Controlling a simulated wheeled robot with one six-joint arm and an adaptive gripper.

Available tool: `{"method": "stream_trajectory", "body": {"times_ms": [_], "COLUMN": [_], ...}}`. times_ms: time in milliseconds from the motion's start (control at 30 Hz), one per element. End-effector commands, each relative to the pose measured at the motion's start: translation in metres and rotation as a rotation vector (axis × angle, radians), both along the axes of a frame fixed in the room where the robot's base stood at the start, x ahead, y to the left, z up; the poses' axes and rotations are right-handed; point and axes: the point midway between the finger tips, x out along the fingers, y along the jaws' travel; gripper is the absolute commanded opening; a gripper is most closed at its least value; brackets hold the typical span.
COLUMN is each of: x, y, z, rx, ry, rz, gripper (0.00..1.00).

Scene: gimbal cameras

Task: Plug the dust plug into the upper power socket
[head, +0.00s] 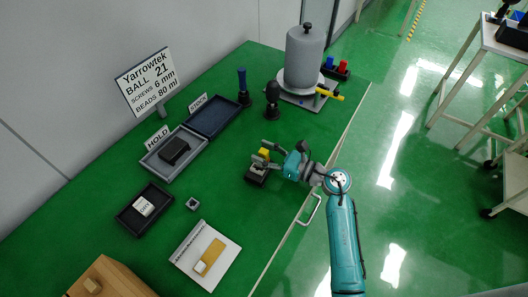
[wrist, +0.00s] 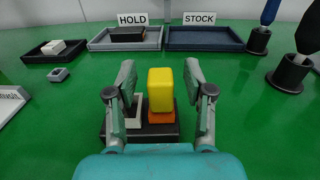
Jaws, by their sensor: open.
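A yellow block (wrist: 160,88) stands upright on an orange part (wrist: 161,116) of a low black base (wrist: 150,138). A pale open-topped part (wrist: 133,112) sits beside the orange one on the same base. The yellow block (head: 264,152) also shows in the head view. My gripper (wrist: 160,80) is open, with one finger on each side of the yellow block. No part is labelled as a dust plug or an upper power socket.
A grey HOLD tray (head: 153,164) holds a black block (head: 174,152); a blue STOCK tray (head: 213,117) is empty. A black tray (head: 127,217) with a white block, a small grey block (head: 193,204), upright tools (head: 272,100) and a grey canister (head: 303,58) stand around. Green table between is clear.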

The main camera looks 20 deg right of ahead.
Motion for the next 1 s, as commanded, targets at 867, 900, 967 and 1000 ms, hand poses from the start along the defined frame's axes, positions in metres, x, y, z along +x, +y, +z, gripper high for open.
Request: {"method": "stream_trajectory", "body": {"times_ms": [867,900,967,1000], "x": [-0.086,-0.088,-0.09,-0.091], "y": [-0.075,-0.076,-0.078,-0.078], "z": [0.0,0.0,0.0,0.0], "rx": [0.0,0.0,-0.001,-0.001], "ry": [0.0,0.0,0.001,0.001], "rz": [-0.002,-0.002,-0.001,0.0], "gripper": [0.52,0.52,0.52,0.52]}}
